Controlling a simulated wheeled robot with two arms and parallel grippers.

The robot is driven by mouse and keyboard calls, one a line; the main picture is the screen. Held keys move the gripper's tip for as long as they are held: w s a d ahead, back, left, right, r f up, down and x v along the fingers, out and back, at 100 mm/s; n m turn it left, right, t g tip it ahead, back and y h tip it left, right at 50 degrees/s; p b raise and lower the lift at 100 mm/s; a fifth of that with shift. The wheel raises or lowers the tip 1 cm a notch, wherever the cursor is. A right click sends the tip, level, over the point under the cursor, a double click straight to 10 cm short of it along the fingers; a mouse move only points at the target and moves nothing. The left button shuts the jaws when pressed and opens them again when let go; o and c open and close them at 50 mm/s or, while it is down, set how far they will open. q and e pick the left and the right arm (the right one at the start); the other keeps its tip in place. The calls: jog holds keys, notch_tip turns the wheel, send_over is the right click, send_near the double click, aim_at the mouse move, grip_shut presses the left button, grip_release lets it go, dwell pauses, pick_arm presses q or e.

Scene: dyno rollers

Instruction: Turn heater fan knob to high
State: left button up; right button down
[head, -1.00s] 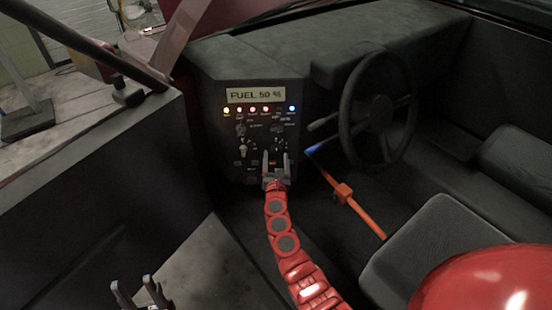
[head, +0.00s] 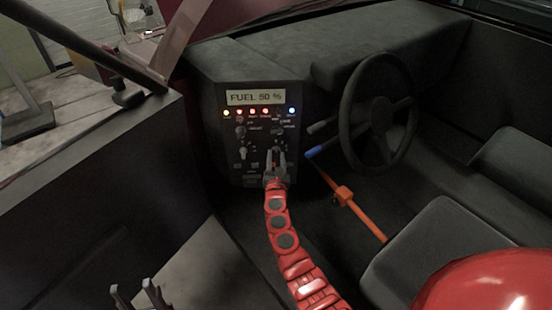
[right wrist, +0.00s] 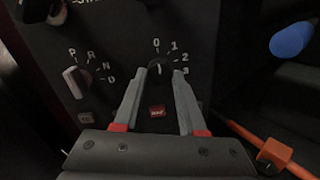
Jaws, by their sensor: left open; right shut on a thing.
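The heater fan knob (right wrist: 159,66) is a small dark dial marked 0, 1, 2 and 3 in the right wrist view. My right gripper (right wrist: 160,72) is shut on it, one finger on each side. A pale pointer mark shows on the knob, towards the 0 side; its exact setting is hard to read. In the head view my right gripper (head: 276,156) reaches the lower right of the dark control panel (head: 238,160), and its fingers hide most of the knob. My left gripper (head: 137,292) is open and empty at the lower left, away from the panel.
A steering wheel (head: 377,112) and an orange lever (head: 346,194) stand right of the panel. The display (head: 254,97) reads FUEL 50 %.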

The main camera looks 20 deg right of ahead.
jog(key=m+b, duration=0.1)
jog(key=m, duration=0.3)
jog(key=shift+m+b, duration=0.3)
jog(key=m+b, duration=0.2)
jog(key=m, duration=0.3)
jog(key=m+b, duration=0.3)
jog(key=m, duration=0.2)
jog(key=shift+m+y, duration=0.3)
jog(key=m+b, duration=0.2)
jog(key=m, duration=0.1)
jog(key=shift+r+m+b, duration=0.1)
jog(key=shift+m+b, duration=0.6)
jog(key=shift+m, duration=0.3)
